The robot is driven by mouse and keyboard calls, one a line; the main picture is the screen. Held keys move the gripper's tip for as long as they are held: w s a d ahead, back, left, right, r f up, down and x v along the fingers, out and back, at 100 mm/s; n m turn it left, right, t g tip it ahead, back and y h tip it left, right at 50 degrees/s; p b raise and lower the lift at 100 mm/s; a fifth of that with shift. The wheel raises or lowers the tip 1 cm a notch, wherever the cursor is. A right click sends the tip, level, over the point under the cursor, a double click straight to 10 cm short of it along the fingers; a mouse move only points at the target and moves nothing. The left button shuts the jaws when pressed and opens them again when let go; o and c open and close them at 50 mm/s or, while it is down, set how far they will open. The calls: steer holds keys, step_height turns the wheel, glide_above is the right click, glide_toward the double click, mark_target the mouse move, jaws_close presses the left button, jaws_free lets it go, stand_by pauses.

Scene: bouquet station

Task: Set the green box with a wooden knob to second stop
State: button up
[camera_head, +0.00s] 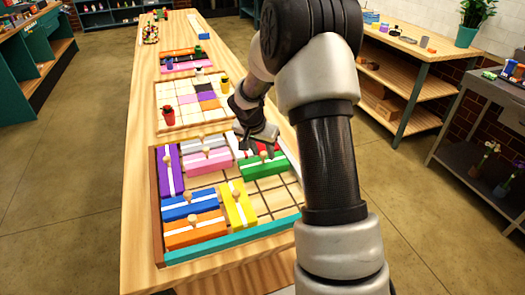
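The green box (267,168) lies in the upper right part of a wooden grid tray (156,215). A light stripe runs along its top, and a small wooden knob (263,155) shows near its far edge. My gripper (257,149) is over the far side of the green box, with its dark fingers pointing down close to the knob. I cannot tell whether the fingers touch the knob or are closed on it.
Purple (169,173), pink (209,163), grey (204,142), blue (190,204), yellow (239,207) and orange (195,232) boxes share the tray. Bare grid cells (284,198) lie near the green box. A second board (185,115) with small figures stands beyond.

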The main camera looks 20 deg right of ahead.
jaws_close()
steer(key=shift+a+f+b, duration=0.15)
steer(key=shift+a+b, duration=0.2)
steer(key=shift+b, duration=0.05)
steer(key=a+b, duration=0.4)
steer(key=a, duration=0.4)
steer(key=shift+a, duration=0.1)
steer(key=shift+r, duration=0.2)
jaws_free()
